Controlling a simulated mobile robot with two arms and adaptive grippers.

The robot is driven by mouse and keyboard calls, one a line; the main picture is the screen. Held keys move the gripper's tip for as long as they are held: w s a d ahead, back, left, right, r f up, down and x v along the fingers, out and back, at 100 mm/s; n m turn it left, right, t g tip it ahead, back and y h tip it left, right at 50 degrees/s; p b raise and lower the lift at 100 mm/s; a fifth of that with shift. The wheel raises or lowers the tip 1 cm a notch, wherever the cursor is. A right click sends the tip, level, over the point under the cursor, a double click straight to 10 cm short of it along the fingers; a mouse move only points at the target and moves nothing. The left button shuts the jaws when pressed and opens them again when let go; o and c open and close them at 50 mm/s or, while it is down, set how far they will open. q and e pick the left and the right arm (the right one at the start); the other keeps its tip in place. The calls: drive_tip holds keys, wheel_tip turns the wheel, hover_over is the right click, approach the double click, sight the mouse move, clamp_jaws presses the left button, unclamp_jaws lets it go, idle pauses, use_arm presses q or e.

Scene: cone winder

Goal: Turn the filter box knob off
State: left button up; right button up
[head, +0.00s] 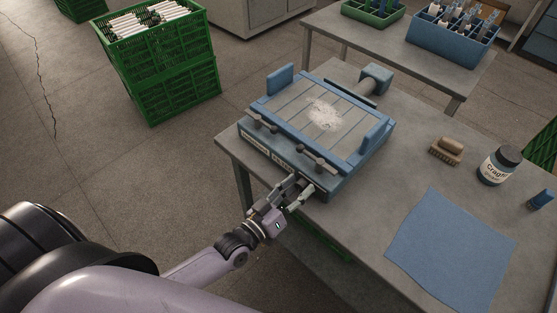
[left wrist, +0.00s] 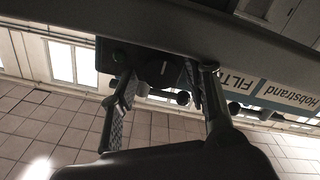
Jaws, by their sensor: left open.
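The filter box (head: 285,158) is a blue box with a slatted top and a grey patch of lint, at the near left edge of the table. In the left wrist view, its front shows upside down, with a pale label (left wrist: 270,92) and a dark round knob (left wrist: 160,71) with a white pointer line, roughly upright in the picture. My left gripper (head: 302,190) is at the box's front right corner. In the left wrist view its open fingers (left wrist: 160,88) stand on either side of the knob; I cannot tell whether they touch it. In the head view the knob is hidden.
A brush (head: 447,150), a labelled jar (head: 499,166) and a blue cloth (head: 440,250) lie on the table (head: 365,205) right of the box. Stacked green crates (head: 175,92) stand on the floor behind.

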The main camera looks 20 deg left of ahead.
use_arm(q)
drive_tip(key=shift+f, duration=0.3)
